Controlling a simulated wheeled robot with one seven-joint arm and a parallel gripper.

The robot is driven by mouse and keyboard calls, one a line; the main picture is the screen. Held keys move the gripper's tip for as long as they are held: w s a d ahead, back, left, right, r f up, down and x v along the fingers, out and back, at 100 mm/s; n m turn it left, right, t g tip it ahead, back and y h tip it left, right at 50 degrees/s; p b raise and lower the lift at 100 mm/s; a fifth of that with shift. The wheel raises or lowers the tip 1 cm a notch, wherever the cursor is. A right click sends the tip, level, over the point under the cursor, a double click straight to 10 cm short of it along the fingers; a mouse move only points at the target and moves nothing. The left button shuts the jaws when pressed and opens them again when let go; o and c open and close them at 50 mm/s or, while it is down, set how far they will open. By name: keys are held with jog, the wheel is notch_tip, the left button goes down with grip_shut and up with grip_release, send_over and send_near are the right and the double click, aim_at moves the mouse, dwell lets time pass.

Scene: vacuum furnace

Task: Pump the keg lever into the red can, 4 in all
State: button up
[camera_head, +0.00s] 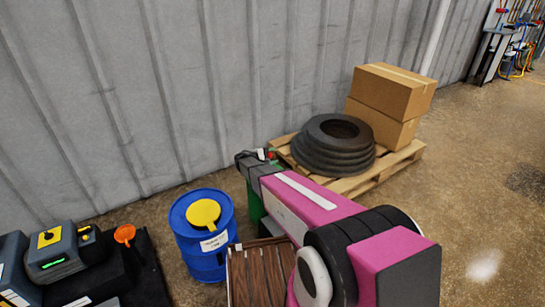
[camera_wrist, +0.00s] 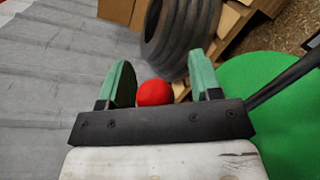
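My gripper (camera_head: 268,154) is at the end of the pink arm, above a green body (camera_head: 254,207) mostly hidden behind the arm; this may be the keg. In the wrist view, my gripper (camera_wrist: 163,80) has its two green fingers apart. A red ball (camera_wrist: 154,92) shows between them, nearer the left finger, with a gap on the right. A large round green surface (camera_wrist: 265,95) lies to the right. A black rod (camera_wrist: 288,79) crosses it and passes behind the gripper; I cannot tell whether it joins the ball. I cannot make out a red can.
A blue drum (camera_head: 203,245) with a yellow disc stands left of the arm. A dark wooden crate (camera_head: 255,275) is beside it. A pallet (camera_head: 350,185) with stacked tyres (camera_head: 335,145) and boxes (camera_head: 393,90) is behind. A machine (camera_head: 60,255) and orange funnel (camera_head: 124,234) are left. The right floor is clear.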

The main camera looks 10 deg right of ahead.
jog(key=v, duration=1.1)
jog(key=shift+d, duration=0.1)
jog(key=s+d+r+m+g+y, duration=0.2)
jog(key=s+d+m+g+y, duration=0.45)
jog(key=s, duration=0.85)
jog(key=s+d+r+m+t+y, duration=0.1)
jog(key=s+r+y, duration=0.1)
jog(key=s+y, duration=0.2)
jog(key=s+r+m+t+y, duration=0.1)
jog(key=s+y, duration=0.4)
jog(key=s, duration=0.5)
notch_tip(320, 180, up, 2)
jog(key=shift+d+r+m, duration=0.1)
jog(key=shift+d+m, duration=0.3)
jog(key=shift+m, duration=0.35)
